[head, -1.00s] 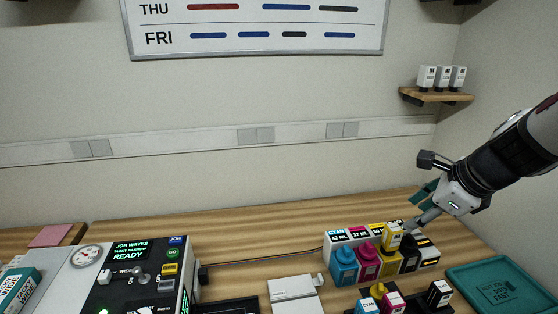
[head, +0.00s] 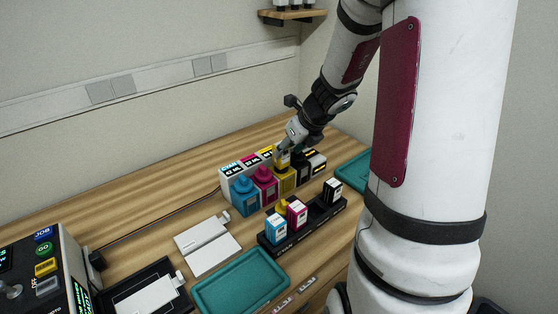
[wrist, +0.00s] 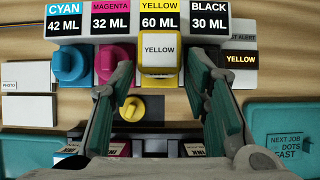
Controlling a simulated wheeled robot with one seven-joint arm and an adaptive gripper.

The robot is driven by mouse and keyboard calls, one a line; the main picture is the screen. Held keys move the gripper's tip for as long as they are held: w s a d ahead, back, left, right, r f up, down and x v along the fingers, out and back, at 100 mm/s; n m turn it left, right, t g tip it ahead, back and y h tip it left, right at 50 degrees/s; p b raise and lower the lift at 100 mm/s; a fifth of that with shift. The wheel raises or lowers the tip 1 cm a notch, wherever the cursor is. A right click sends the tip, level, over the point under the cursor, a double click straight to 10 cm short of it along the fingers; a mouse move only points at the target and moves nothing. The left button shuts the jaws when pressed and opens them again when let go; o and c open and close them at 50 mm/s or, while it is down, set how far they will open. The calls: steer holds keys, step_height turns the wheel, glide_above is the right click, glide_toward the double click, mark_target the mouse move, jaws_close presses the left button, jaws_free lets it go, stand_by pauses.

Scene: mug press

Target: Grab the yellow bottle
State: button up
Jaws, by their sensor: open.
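The yellow bottle (head: 287,182) stands in the row of ink bottles, between the magenta and black ones. A yellow block with a white "YELLOW" label (wrist: 159,50) sits at its top, below the "YELLOW 60 ML" sign (wrist: 160,18) in the wrist view. My gripper (head: 288,148) is at the top of the yellow bottle and partly hides it in the head view. In the wrist view my gripper (wrist: 167,88) is open, one finger on each side of the labelled block, with visible gaps. A round yellow piece (wrist: 128,107) lies nearer, by the cartridge rack.
The cyan bottle (head: 244,196) and magenta bottle (head: 265,187) stand left of the yellow one. A black rack (head: 318,220) with several cartridges is in front. Teal trays (head: 240,284) lie in front and at right (wrist: 285,140). A white flat device (head: 208,245) lies left.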

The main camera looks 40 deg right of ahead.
mark_target(283, 162)
steer(key=b+x, duration=0.2)
steer(key=x, duration=0.3)
steer(key=shift+w+f, duration=0.1)
steer(key=shift+w, duration=0.05)
jaws_close()
